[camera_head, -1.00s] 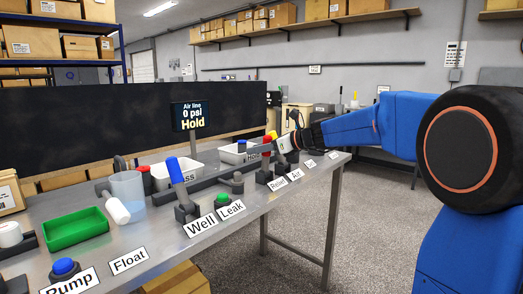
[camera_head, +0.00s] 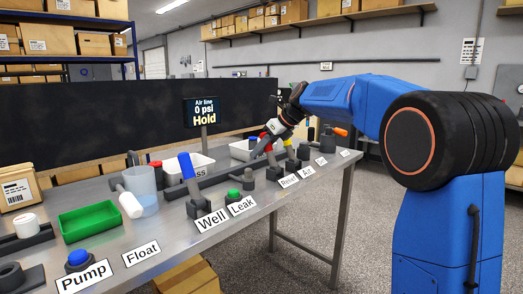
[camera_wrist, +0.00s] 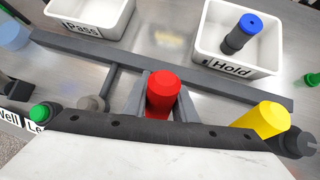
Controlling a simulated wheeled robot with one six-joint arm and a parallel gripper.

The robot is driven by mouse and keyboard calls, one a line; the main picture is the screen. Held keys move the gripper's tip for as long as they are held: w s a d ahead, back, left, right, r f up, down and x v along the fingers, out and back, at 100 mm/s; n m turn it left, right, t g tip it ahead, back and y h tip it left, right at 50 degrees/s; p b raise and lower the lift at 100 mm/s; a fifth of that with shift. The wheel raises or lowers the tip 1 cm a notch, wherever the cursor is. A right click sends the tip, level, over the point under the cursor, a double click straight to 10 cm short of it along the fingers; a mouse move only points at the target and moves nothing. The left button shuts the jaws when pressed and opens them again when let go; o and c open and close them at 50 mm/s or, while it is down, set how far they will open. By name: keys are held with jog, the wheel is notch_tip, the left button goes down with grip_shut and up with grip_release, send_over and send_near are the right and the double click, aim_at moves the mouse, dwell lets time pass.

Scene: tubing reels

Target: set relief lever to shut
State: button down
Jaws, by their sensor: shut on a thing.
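The relief lever's red handle (camera_head: 268,147) is mostly hidden behind my gripper in the head view, above the Relief label (camera_head: 288,182). In the wrist view the red handle (camera_wrist: 165,92) stands between the two grey fingers. My gripper (camera_wrist: 163,98) is shut on it, with a finger on each side. The head view shows my gripper (camera_head: 265,146) reaching down to the lever from the upper right. The lever's exact tilt is hard to tell. The sign (camera_head: 205,112) reads Air line, 0 psi, Hold.
A yellow handle (camera_wrist: 263,120) stands just right of the red one. The Hold bin (camera_wrist: 207,43) contains a blue-topped part (camera_wrist: 240,32); the Pass bin (camera_wrist: 70,12) is left of it. A blue lever (camera_head: 187,166) and a green button (camera_head: 233,194) stand left along the bench.

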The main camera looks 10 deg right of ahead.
dwell(0.4)
jog(key=c, duration=1.5)
grip_release()
jog(key=shift+w, duration=0.1)
jog(key=shift+o, duration=0.2)
jog(key=v, duration=1.7)
jog(key=shift+r, duration=0.15)
jog(key=s+d+f+n+h, duration=0.1)
jog(key=s+f+n+h, duration=0.1)
jog(key=s+f+n, duration=0.7)
jog(key=s+d+f+n+h, duration=0.2)
jog(key=s+f+n, duration=0.7)
jog(key=s+f, duration=0.5)
jog(key=s+d+f+n+h, duration=0.1)
jog(key=s+f+n, duration=0.8)
jog(key=s, duration=1.1)
notch_tip(320, 180, down, 3)
jog(key=shift+s+r+h, duration=0.2)
jog(key=shift+s+h, duration=0.2)
jog(key=shift+h, duration=0.3)
